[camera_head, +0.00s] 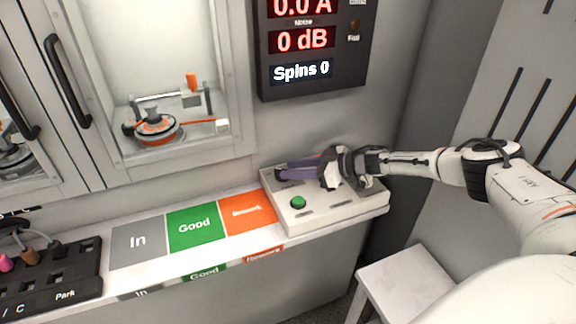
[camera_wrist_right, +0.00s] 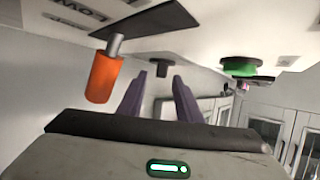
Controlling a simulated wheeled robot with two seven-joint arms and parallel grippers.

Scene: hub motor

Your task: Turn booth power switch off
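A pale control box (camera_head: 340,212) with a green button (camera_head: 298,202) sits at the right end of the bench. My right gripper (camera_head: 281,170) reaches over its back part from the right. In the right wrist view, its two purple fingers (camera_wrist_right: 160,92) are apart, with nothing held between them. That tilted view also shows an orange-capped lever (camera_wrist_right: 104,76) on a dark plate, left of the fingers, apart from them. A small dark knob (camera_wrist_right: 162,69) shows beyond the finger gap, and the green button (camera_wrist_right: 240,68) is to the right. In the head view my gripper and arm hide the lever. The panel labels are unreadable.
A dark display (camera_head: 315,45) above reads 0.0 A, 0 dB and Spins 0. Left of the box are the In, Good and Rework pads (camera_head: 194,229). A glazed booth (camera_head: 155,95) holds a motor. A black rack (camera_head: 50,278) is at lower left, a white stool (camera_head: 405,280) in front.

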